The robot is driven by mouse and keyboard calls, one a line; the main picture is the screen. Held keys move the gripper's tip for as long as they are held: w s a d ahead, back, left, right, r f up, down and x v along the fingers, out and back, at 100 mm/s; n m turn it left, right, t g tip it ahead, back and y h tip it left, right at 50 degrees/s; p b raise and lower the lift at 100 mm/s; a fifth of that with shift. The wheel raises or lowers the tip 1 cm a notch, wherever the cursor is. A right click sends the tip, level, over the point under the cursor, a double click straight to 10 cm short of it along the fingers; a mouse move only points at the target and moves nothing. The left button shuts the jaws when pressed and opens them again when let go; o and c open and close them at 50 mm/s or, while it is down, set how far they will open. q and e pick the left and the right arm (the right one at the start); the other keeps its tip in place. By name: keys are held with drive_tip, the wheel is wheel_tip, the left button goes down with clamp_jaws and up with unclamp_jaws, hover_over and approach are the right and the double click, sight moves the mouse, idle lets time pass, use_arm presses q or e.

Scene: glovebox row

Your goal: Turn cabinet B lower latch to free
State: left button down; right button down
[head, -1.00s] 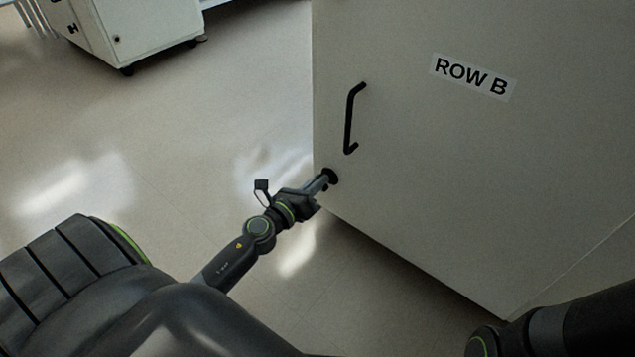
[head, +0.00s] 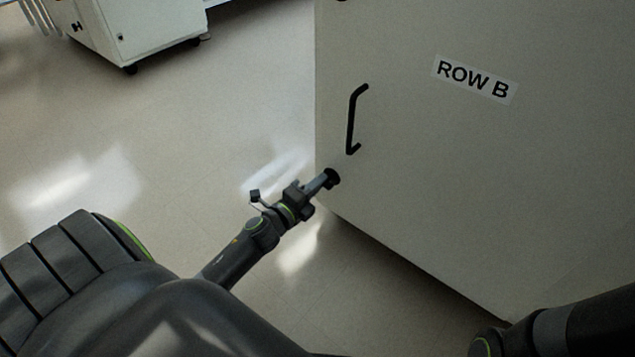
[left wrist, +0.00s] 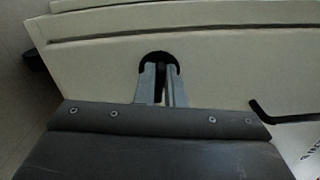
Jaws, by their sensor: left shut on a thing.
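Cabinet B (head: 430,160) is a pale cabinet with a "ROW B" label (head: 475,79) on its front. Its lower latch (head: 332,177) is a small dark round knob low at the door's left edge, below the handle. The latch also shows in the left wrist view (left wrist: 158,60), as a dark disc with a narrow bar. My left gripper (head: 323,181) is shut on the latch; in the left wrist view its two grey fingers (left wrist: 161,88) stand on either side of the bar. My right gripper is not in view; only part of my right arm shows at lower right.
A black bar handle (head: 352,120) stands out from the door just above the latch. Another pale wheeled cabinet (head: 135,35) stands at the back left. The floor (head: 200,130) left of cabinet B is clear.

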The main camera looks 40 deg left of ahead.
use_arm(q)
drive_tip(key=shift+f+n, duration=0.1)
drive_tip(key=shift+n, duration=0.8)
drive_tip(key=c, duration=1.5)
unclamp_jaws()
drive_tip(key=shift+a, duration=0.1)
